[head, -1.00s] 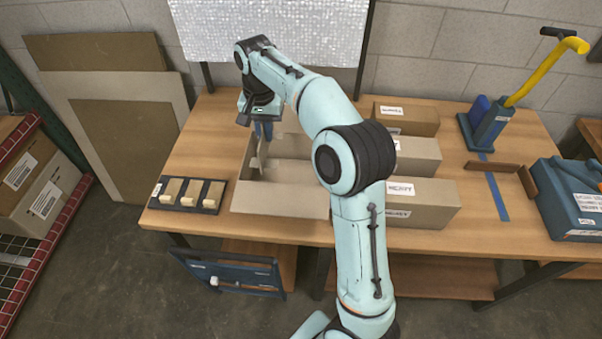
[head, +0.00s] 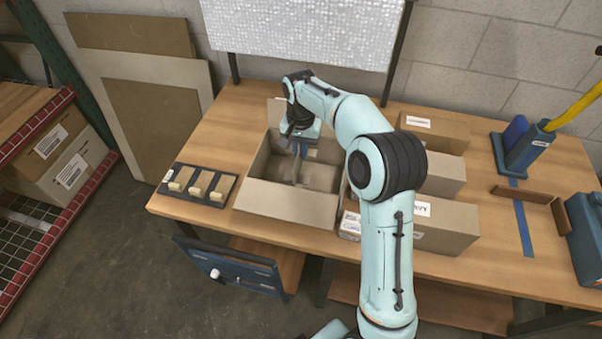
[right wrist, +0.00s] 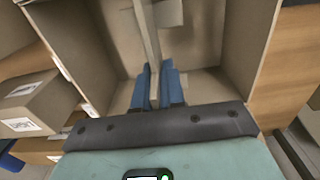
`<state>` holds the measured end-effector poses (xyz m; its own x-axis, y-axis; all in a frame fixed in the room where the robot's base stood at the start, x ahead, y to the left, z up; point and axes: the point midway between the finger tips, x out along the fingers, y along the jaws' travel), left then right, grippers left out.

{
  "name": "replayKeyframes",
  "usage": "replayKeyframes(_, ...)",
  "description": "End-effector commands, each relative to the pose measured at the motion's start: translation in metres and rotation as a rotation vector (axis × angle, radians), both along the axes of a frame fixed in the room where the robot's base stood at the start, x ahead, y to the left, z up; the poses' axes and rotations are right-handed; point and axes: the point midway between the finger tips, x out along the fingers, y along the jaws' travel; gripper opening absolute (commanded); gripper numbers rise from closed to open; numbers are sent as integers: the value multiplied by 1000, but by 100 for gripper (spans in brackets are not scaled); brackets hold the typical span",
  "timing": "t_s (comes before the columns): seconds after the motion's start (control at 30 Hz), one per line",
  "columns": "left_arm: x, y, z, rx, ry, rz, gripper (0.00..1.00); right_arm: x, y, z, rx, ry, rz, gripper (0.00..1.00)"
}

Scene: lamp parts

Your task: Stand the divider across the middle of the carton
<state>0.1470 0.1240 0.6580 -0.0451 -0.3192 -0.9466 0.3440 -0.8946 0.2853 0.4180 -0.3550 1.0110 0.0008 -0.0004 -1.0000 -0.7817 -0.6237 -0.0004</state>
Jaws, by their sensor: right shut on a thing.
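The open carton (head: 285,203) stands on the wooden table, left of my right arm. My right gripper (head: 300,148) is over the carton's interior, pointing down, with its blue fingers shut on the divider (head: 295,170). The divider is a thin brown-grey panel, seen nearly edge-on and upright inside the carton, near its middle. In the right wrist view the divider (right wrist: 148,30) runs away from the gripper (right wrist: 157,85) between the carton's walls (right wrist: 75,35). Whether its lower edge touches the carton floor I cannot tell. My left gripper is out of view.
A dark tray (head: 198,200) with three tan blocks lies just left of the carton. Labelled boxes (head: 445,225) stand close on the right, partly behind my arm. A blue tool with a yellow handle (head: 528,145) stands at the back right.

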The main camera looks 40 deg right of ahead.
Motion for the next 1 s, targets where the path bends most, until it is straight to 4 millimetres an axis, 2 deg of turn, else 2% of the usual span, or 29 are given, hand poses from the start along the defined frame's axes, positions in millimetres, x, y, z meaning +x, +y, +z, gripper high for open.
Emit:
replayKeyframes(0.03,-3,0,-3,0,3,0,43,-1,1,-14,1,5,1,0)
replayKeyframes(0.1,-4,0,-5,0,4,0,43,0,1,-25,1,2,1,0)
replayKeyframes(0.37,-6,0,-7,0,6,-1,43,0,0,-48,1,1,0,0)
replayKeyframes(0.6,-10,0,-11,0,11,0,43,0,0,-88,0,0,0,0)
replayKeyframes(0.7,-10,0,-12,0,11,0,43,1,0,-94,0,0,0,0)
replayKeyframes(1.0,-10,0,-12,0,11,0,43,1,0,-95,0,-1,1,0)
